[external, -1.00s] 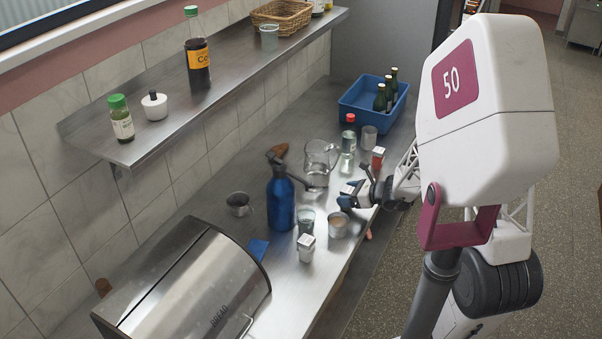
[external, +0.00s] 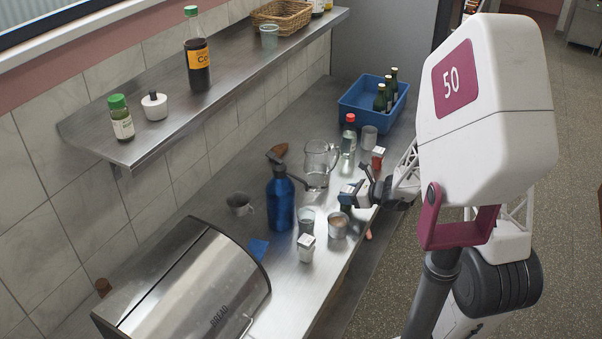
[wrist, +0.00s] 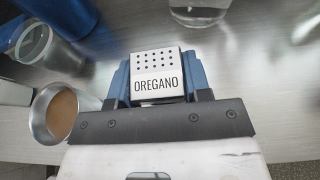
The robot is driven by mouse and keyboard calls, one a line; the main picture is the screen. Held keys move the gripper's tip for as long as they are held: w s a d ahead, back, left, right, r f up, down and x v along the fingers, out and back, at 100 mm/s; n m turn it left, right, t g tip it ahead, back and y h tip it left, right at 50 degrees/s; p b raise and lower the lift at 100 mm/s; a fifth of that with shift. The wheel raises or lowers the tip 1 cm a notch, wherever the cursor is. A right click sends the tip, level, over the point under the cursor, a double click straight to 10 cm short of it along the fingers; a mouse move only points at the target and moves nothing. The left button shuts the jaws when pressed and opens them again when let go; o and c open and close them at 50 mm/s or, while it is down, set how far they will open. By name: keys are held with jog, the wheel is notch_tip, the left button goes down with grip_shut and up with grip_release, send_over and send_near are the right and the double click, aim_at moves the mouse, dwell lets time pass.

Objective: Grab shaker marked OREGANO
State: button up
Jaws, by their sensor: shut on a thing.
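The shaker marked OREGANO (wrist: 157,76) is between the blue fingers of my gripper (wrist: 160,82) in the wrist view. Its white top with dark holes and its label face the camera; its lower body is hidden. My gripper also shows in the external view (external: 354,193), low over the steel counter near its front edge, shut on the shaker. The shaker is mostly hidden there by the fingers. I cannot tell whether its base touches the counter.
A metal cup of brown liquid (external: 338,225) and a clear glass (external: 307,220) stand close to my gripper.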

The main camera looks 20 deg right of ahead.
aim_at(348, 189)
jog(key=shift+r, duration=0.1)
jog(key=shift+r, duration=0.7)
notch_tip(348, 189, up, 2)
jog(key=shift+r, duration=0.1)
jog(key=s+d+r, duration=0.1)
jog(key=s, duration=1.5)
jog(key=shift+r, duration=0.1)
jog(key=shift+d, duration=0.1)
